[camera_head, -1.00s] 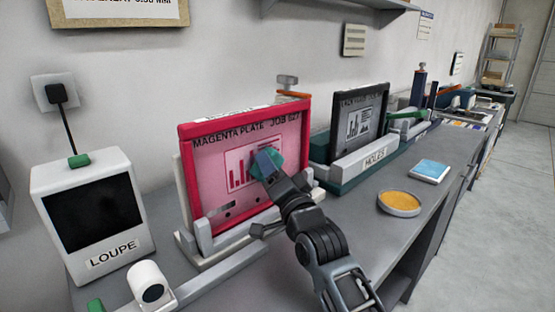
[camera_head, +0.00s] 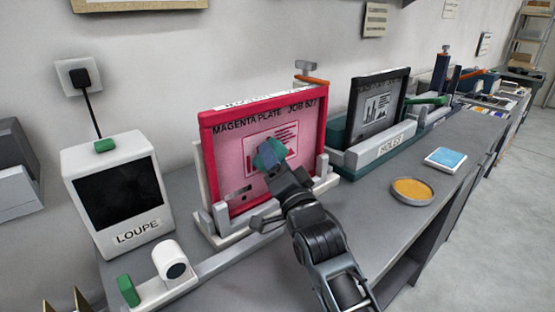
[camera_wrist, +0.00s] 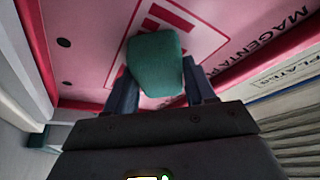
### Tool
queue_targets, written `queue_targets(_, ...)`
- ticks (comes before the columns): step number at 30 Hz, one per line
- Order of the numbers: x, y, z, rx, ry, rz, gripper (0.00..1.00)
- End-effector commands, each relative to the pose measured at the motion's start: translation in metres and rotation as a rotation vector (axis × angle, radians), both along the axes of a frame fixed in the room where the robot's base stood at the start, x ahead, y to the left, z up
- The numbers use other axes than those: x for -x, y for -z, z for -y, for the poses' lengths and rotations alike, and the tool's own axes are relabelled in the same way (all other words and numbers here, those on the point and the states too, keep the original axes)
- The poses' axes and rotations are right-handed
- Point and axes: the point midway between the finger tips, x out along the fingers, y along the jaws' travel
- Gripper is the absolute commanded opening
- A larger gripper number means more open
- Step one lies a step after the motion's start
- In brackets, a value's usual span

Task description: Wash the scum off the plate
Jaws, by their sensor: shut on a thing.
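The magenta plate (camera_head: 228,165) stands upright in a grey holder, in a red frame marked "MAGENTA PLATE JOB 627". Its pink face bears a printed bar chart. A few small dark spots (camera_wrist: 65,43) show on the face in the wrist view. My gripper (camera_head: 270,160) is shut on a teal pad (camera_wrist: 156,64) and holds it up at the plate's face, over the printed box. I cannot tell whether the pad touches the face. The pad and gripper hide part of the print.
A loupe box (camera_head: 115,195) and a small white cylinder (camera_head: 168,258) stand at the left. A dark plate (camera_head: 375,110) stands behind at the right. A round dish of orange stuff (camera_head: 411,190) and a blue-topped pad (camera_head: 446,160) lie on the bench at the right.

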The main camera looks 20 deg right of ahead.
Motion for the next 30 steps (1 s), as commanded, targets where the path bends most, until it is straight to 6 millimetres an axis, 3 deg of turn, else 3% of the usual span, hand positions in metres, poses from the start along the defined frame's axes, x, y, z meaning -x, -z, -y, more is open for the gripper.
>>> queue_targets(8, -0.002, -0.015, 0.001, 0.001, 0.001, 0.003, 0.30)
queue_targets(13, -0.005, -0.018, 0.013, 0.001, 0.005, 0.002, 0.30)
queue_targets(30, -0.011, -0.009, 0.034, 0.000, 0.003, 0.002, 0.30)
